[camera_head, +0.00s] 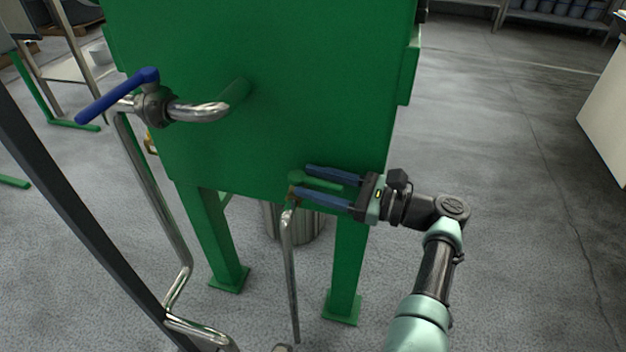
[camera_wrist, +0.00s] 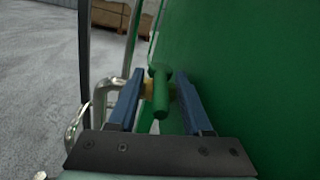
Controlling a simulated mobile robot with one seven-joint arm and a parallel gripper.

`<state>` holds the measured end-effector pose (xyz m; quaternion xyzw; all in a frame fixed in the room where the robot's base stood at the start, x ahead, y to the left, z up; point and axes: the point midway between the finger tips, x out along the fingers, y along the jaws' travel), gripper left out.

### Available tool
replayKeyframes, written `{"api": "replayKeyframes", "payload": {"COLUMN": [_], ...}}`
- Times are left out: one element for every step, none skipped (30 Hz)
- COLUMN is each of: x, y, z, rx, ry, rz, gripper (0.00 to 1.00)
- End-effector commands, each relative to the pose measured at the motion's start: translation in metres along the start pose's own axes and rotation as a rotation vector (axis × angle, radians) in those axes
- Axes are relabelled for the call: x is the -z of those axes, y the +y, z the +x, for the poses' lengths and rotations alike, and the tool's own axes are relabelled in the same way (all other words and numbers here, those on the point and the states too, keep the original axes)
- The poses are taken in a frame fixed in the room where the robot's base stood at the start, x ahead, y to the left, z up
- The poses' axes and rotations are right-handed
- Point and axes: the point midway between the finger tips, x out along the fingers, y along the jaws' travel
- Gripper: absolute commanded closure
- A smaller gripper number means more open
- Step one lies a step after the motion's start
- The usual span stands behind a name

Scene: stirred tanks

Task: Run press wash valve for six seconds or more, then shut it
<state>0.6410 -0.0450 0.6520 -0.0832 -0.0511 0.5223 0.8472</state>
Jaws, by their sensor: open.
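A valve with a green lever (camera_head: 322,184) sits low in front of the big green tank body (camera_head: 260,90). Its lever points right, toward my gripper, and a thin metal pipe (camera_head: 290,260) runs down from it. My gripper (camera_head: 302,180) is open, with one blue finger on each side of the green lever. In the wrist view the lever (camera_wrist: 160,90) lies between the two fingers, with a gap visible on both sides. Brass-coloured valve parts (camera_wrist: 149,88) show behind it. No label is readable on the valve.
A second valve with a blue lever (camera_head: 118,95) sits on a bent steel pipe (camera_head: 150,190) at the upper left. A dark post (camera_head: 70,200) slants across the left. Green legs (camera_head: 347,265) and a metal drum (camera_head: 300,222) stand below the body. Floor at right is clear.

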Motion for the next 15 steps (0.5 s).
{"api": "replayKeyframes", "payload": {"x": [-0.002, -0.002, -0.003, -0.003, -0.002, -0.002, -0.002, -0.002, -0.001, -0.001, -0.001, 0.000, 0.000, 0.000, 0.000], "y": [-0.001, -0.002, -0.002, -0.001, -0.002, -0.002, -0.002, -0.002, -0.001, -0.001, -0.001, -0.001, -0.001, -0.001, 0.000], "z": [-0.007, -0.012, -0.020, -0.026, -0.033, -0.042, -0.049, -0.056, -0.065, -0.071, -0.078, -0.086, -0.092, -0.097, -0.103], "rx": [0.003, 0.004, 0.006, 0.005, 0.006, 0.005, 0.006, 0.006, 0.006, 0.005, 0.005, 0.005, 0.005, 0.004, 0.003], "ry": [0.000, 0.000, 0.000, 0.000, 0.001, 0.001, 0.000, 0.000, 0.000, 0.001, 0.000, 0.000, 0.000, 0.000, 0.000], "rz": [0.000, 0.000, 0.000, 0.001, 0.002, 0.001, 0.001, 0.000, 0.001, 0.001, 0.001, 0.001, 0.001, 0.000, 0.000], "gripper": [0.50, 0.50, 0.50, 0.50, 0.50, 0.50, 0.50, 0.50, 0.50, 0.50, 0.50, 0.50, 0.50, 0.50, 0.50]}}
